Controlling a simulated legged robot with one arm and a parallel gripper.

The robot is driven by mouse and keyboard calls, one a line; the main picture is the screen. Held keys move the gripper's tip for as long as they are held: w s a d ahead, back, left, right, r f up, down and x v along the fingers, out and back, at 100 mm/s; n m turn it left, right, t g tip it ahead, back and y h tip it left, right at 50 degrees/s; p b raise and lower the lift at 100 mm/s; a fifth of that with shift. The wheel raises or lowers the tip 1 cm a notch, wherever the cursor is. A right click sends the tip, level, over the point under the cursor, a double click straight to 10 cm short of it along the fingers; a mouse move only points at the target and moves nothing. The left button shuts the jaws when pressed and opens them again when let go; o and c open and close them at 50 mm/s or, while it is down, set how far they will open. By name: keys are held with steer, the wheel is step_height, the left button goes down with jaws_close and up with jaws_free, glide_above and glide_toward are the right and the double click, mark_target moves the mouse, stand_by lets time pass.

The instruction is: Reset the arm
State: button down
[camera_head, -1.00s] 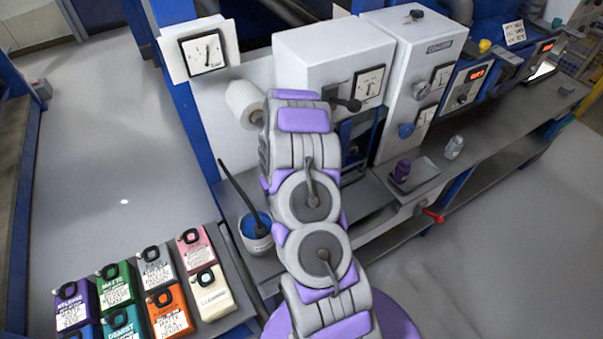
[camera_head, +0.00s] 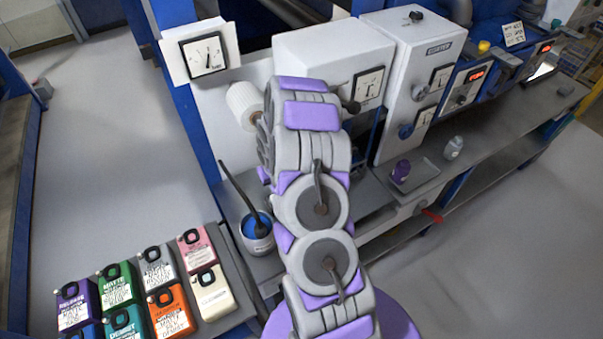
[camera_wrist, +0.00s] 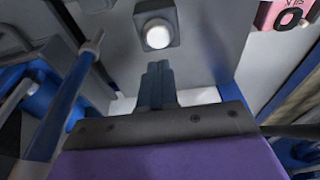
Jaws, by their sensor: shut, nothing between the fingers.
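My arm, grey with purple pads, rises through the middle of the head view in front of the machine. My gripper is hidden behind the arm there. In the wrist view my gripper (camera_wrist: 157,84) shows as two dark fingers pressed together, with nothing between them. Just beyond the fingertips in that picture is a grey block with a bright round white face (camera_wrist: 157,35); whether they touch cannot be told.
The machine's white cabinets (camera_head: 425,60) stand close behind and right of my arm. A bucket of blue liquid (camera_head: 257,232) with a stick is left of it. Several coloured containers (camera_head: 120,285) fill the lower left. A purple can (camera_head: 401,171) and a silver can (camera_head: 453,148) stand right. Floor is open at left.

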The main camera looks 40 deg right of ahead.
steer(key=shift+r, duration=0.65)
steer(key=s+a+r+n+g+b, duration=0.1)
steer(key=s+a+r+b, duration=0.2)
steer(key=s+a+r, duration=0.35)
steer(key=s+a+r+n+g+b, duration=0.1)
steer(key=s+a+r+b, duration=0.25)
steer(key=a+r, duration=0.6)
steer(key=s+a+r+b, duration=0.1)
steer(key=s+a, duration=0.2)
steer(key=s, duration=0.5)
steer(key=s+a+r+g+b, duration=0.1)
steer(key=s+a, duration=0.2)
steer(key=s, duration=0.5)
steer(key=s+a+r+n+g+b, duration=0.1)
steer(key=s+a+b, duration=0.1)
steer(key=s, duration=0.6)
steer(key=shift+s+a+y, duration=0.15)
steer(key=shift+a+y, duration=0.15)
steer(key=shift+a, duration=0.2)
